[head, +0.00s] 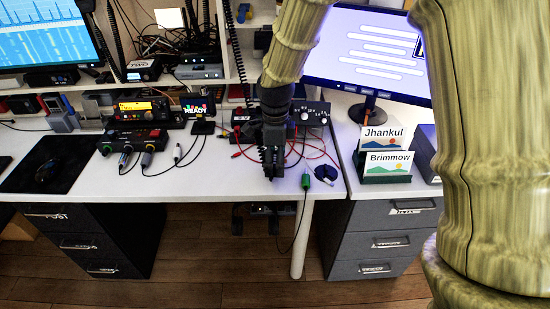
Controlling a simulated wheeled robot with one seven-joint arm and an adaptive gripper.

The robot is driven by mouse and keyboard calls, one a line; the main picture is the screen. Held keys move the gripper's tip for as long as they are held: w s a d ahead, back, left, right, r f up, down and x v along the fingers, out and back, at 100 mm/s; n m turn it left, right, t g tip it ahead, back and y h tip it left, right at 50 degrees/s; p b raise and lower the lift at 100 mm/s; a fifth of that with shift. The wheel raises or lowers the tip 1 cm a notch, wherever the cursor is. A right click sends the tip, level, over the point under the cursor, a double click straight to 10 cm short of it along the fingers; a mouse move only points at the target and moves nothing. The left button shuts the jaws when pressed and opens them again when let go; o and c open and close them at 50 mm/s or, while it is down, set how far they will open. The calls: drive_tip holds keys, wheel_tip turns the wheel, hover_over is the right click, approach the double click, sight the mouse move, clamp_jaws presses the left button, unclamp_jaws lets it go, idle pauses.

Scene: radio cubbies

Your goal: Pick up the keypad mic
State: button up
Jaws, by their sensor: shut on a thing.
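My gripper (271,167) points down over the front edge of the white desk, right of its middle. It is shut on a small dark thing between its fingers. The fingers and the thing are both black and blend together, so I cannot make out keys or confirm that it is the keypad mic. No other keypad mic can be clearly told apart. A black coiled cord (236,50) hangs behind my gripper.
A radio (141,110) with an orange display and a black box (133,139) with cables stand left. Red leads and a green plug (327,172) lie close to my gripper. A card holder (386,178) and monitor (369,52) stand right.

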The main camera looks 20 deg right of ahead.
drive_tip(key=s+a+r, duration=0.1)
drive_tip(key=s+a, duration=0.2)
drive_tip(key=s, duration=1)
drive_tip(key=shift+s+a+r, duration=0.15)
drive_tip(key=shift+r, duration=0.1)
